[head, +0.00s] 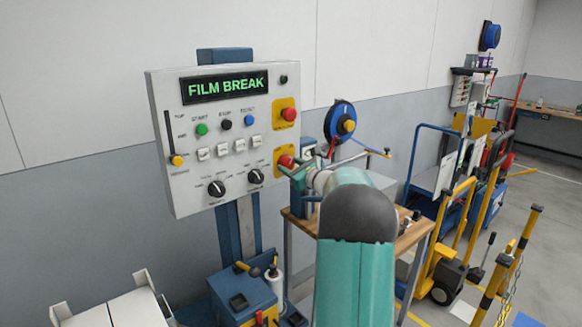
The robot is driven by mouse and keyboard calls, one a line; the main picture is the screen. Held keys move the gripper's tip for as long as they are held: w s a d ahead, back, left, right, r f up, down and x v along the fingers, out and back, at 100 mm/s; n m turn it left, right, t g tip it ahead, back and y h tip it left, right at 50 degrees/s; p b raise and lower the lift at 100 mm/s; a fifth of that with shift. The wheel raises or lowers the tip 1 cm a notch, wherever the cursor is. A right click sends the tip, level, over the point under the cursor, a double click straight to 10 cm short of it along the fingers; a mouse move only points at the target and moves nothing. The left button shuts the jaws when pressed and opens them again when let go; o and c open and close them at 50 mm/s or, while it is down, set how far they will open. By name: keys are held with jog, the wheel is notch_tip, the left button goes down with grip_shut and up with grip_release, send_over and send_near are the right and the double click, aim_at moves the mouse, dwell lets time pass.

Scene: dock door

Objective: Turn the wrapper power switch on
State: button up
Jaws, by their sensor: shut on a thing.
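The wrapper control panel (218,135) is a light grey box on a blue post, with a lit green display (225,86) reading "FILM BREAK". At its lower right, a red switch knob (285,161) sits on a yellow plate (279,153). My gripper (291,165) is at this knob, its green fingers shut on it. The fingers and wrist hide part of the knob and plate, so its exact angle is hard to tell. A second red button (289,114) on a yellow plate is above.
Green, black and blue buttons, several white switches and two black dials (216,188) are left of my gripper. Yellow-framed carts (460,225) and chained posts (500,265) stand at right.

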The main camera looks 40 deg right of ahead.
jog(key=shift+m, duration=1.5)
jog(key=o, duration=1)
jog(key=s+a, duration=0.1)
jog(key=s, duration=1.2)
jog(key=shift+s+a, duration=0.25)
jog(key=shift+s, duration=0.15)
